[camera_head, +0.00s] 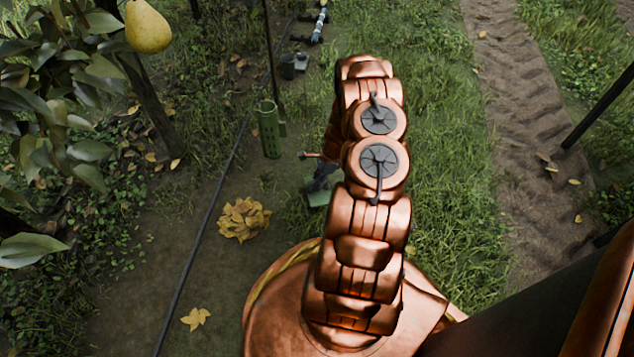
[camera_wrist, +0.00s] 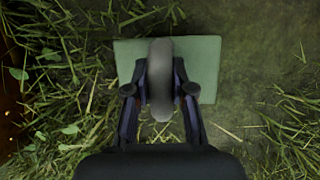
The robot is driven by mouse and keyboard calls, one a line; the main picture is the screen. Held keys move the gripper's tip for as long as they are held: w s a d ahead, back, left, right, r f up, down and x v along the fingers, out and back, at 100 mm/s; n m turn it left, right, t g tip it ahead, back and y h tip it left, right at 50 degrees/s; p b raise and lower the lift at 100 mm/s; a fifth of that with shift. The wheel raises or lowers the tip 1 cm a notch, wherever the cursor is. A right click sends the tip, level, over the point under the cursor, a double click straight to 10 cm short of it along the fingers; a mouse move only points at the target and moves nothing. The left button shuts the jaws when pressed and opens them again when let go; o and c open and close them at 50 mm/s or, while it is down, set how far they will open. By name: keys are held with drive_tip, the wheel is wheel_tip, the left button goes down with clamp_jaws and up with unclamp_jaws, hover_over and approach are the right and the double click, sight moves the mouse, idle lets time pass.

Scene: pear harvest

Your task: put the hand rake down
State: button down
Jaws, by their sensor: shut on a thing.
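The hand rake (camera_wrist: 160,70) shows in the wrist view as a grey, rounded handle between my fingers; its tines cannot be made out. My gripper (camera_wrist: 160,88) is shut on it, one dark finger on each side. Behind it lies a flat green board (camera_wrist: 207,62) on the ground; I cannot tell whether the rake touches it. In the head view my gripper (camera_head: 322,177) is small and dark, partly hidden by my arm, just above the green board (camera_head: 318,198). The rake cannot be made out there.
A green perforated tube (camera_head: 268,130) stands by a thin post, left of my gripper. A black hose (camera_head: 205,225) runs along the bare soil. Yellow leaves (camera_head: 244,219) lie nearby. A pear (camera_head: 148,27) hangs at upper left. Grass and a rutted track (camera_head: 525,110) are at right.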

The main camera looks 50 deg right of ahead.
drive_tip(key=c, duration=1)
unclamp_jaws()
drive_tip(key=p+v, duration=0.5)
drive_tip(key=v, duration=0.7)
drive_tip(key=a+r+n+g+h, duration=0.1)
drive_tip(key=a+r+n+g, duration=0.2)
drive_tip(key=a+r+n, duration=1.5)
drive_tip(key=s+a+r+g+h, duration=0.1)
drive_tip(key=s+a+r, duration=0.4)
drive_tip(key=a+r, duration=0.25)
drive_tip(key=s+a+r, duration=0.5)
drive_tip(key=a+r, duration=0.1)
drive_tip(key=r, duration=0.3)
drive_tip(key=s+a+r+n+h, duration=0.1)
drive_tip(key=s+a+r+n, duration=0.1)
drive_tip(key=s, duration=0.5)
drive_tip(key=s+a+r+n+h, duration=0.1)
drive_tip(key=s+a+r+n, duration=0.1)
drive_tip(key=s+n, duration=0.3)
drive_tip(key=shift+s+a+g+b, duration=0.3)
drive_tip(key=shift+s+a+g, duration=0.1)
drive_tip(key=shift+s, duration=0.6)
